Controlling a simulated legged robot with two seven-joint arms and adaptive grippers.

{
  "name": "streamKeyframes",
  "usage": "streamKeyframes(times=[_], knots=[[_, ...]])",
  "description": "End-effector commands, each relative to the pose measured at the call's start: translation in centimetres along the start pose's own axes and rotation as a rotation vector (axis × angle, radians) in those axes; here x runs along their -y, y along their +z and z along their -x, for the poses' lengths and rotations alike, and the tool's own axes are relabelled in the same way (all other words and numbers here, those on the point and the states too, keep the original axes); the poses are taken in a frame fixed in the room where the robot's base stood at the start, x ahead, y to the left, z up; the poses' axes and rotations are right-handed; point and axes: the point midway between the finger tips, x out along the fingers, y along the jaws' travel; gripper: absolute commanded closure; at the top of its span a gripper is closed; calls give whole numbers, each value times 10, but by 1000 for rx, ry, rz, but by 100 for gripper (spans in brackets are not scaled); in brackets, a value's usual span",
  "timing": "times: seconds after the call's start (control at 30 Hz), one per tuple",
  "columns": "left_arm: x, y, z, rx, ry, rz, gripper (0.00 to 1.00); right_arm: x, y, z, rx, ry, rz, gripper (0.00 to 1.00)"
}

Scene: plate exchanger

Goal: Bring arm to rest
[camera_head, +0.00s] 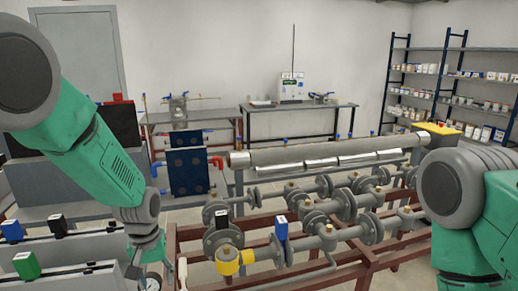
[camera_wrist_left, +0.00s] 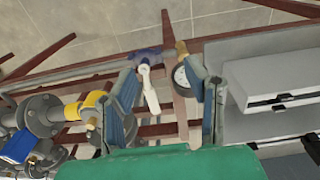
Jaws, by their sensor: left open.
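My left arm comes in from the left in the head view, and its green forearm points down. My left gripper (camera_head: 148,264) hangs at the lower left, between the grey equipment and the red pipe frame. In the left wrist view the gripper (camera_wrist_left: 168,88) has its two fingers wide apart, with nothing held between them. A round gauge (camera_wrist_left: 183,76) and a white lever handle (camera_wrist_left: 150,90) show in the gap between the fingers. I cannot tell how far below the fingertips they are. My right arm shows at the right edge of the head view; its gripper is out of view.
A red frame (camera_head: 345,277) carries grey flanged pipes (camera_head: 340,203) and a yellow fitting (camera_head: 228,260). Grey equipment (camera_head: 70,262) with blue, green and black blocks lies at the lower left. Tables (camera_head: 300,107) and shelves (camera_head: 450,75) stand at the back.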

Motion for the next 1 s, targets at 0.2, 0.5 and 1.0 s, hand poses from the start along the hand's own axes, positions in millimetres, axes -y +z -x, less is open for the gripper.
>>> streamKeyframes(times=[0.2, 0.5, 1.0], knots=[[12, 19, -44, 5, -7, -25, 58, 0, 0, -11, -2, 0, 0, 48], [40, 73, -120, -5, -13, -86, 58, 0, 1, -31, -2, 0, 0, 48], [126, 286, -256, -29, -4, -318, 58, 1, 5, -97, -1, 0, 0, 48]])
